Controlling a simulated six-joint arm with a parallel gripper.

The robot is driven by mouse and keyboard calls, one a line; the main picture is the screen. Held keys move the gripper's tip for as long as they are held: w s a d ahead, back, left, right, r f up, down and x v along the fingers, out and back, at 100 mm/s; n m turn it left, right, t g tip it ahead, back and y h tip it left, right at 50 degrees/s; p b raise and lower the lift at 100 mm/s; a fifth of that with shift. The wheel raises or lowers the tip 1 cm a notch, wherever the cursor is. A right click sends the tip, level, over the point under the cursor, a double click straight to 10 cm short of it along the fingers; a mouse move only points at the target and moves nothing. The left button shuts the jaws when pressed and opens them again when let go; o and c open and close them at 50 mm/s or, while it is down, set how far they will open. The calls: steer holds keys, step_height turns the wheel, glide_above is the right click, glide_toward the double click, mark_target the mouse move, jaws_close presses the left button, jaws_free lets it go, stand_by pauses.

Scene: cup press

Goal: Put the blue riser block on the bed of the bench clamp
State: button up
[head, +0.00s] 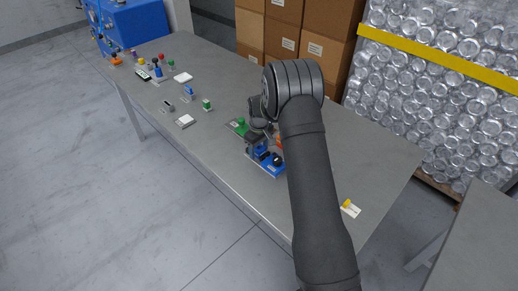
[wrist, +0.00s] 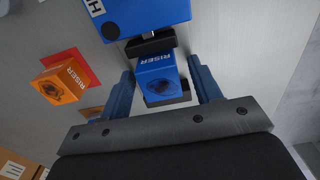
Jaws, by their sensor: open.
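In the wrist view the blue riser block (wrist: 158,70), marked RISER, lies between the two blue fingers of my gripper (wrist: 160,76). The fingers are open, one on each side, with a visible gap to the block. The blue bench clamp (wrist: 148,14) is at the top of the wrist view. Its black pad (wrist: 150,43) on a short shiny rod is close to the block's upper end. A black piece shows at the block's lower end; I cannot tell whether the block rests on the bed. In the head view my arm partly hides the clamp (head: 270,167).
An orange riser block (wrist: 69,82) lies left of my gripper in the wrist view, near a red-orange patch. In the head view a green object (head: 240,123) is just left of the clamp. A yellow-topped item (head: 347,204) is right of my arm. Several small items stand farther left.

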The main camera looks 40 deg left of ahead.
mark_target(259, 148)
step_height(259, 148, up, 12)
steer(key=shift+r, duration=0.2)
steer(key=shift+f, duration=0.15)
stand_by(0.4)
step_height(259, 148, down, 12)
steer(key=shift+r, duration=1.9)
steer(key=shift+f, duration=0.15)
